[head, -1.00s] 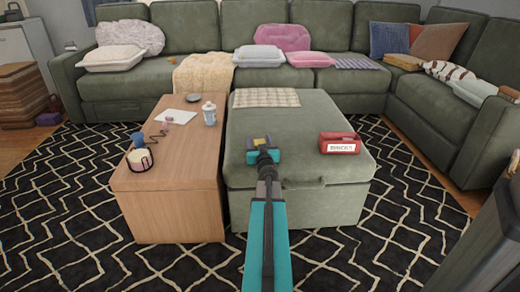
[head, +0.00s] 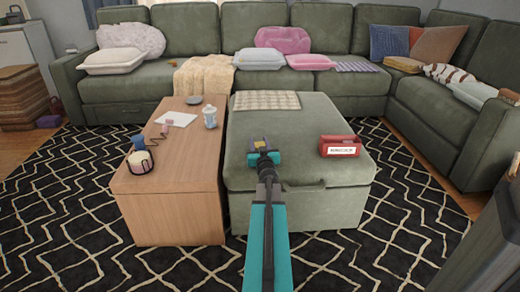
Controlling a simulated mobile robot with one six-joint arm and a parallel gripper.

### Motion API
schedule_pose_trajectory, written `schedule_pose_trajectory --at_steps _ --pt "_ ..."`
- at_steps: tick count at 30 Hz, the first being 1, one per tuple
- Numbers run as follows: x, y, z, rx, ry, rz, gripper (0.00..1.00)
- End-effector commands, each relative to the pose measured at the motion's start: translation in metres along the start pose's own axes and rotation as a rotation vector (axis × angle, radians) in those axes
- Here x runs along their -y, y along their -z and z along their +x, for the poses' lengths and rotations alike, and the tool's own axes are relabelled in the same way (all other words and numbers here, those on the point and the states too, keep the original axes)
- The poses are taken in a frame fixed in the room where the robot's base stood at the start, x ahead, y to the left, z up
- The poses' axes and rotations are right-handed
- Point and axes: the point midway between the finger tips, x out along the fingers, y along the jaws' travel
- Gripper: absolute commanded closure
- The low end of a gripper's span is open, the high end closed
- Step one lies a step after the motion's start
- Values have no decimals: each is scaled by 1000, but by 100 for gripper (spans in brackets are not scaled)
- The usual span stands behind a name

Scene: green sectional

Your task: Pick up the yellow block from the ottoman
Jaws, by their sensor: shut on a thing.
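The yellow block (head: 259,144) shows as a small yellow patch just beyond my gripper (head: 262,154), over the middle left of the green ottoman (head: 325,120). My gripper is shut on the block, which is mostly hidden by the gripper. I cannot tell whether the block touches the ottoman top or is a little above it.
A red box with a white label (head: 340,146) stands on the ottoman to the right of my gripper. A checked cloth (head: 267,100) lies at its back. The wooden table (head: 180,190) on the left bears a white canister (head: 210,117), a mug (head: 141,162) and other items.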

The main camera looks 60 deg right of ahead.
Motion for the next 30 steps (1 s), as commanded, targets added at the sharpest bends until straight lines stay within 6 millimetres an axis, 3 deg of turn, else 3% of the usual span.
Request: schedule_pose_trajectory --at_steps 11,23,30 --pt "0 8 0 0 0 0 84" --pt "0 41 0 -1 0 -1 84" --pt "-2 40 -32 0 0 0 84"
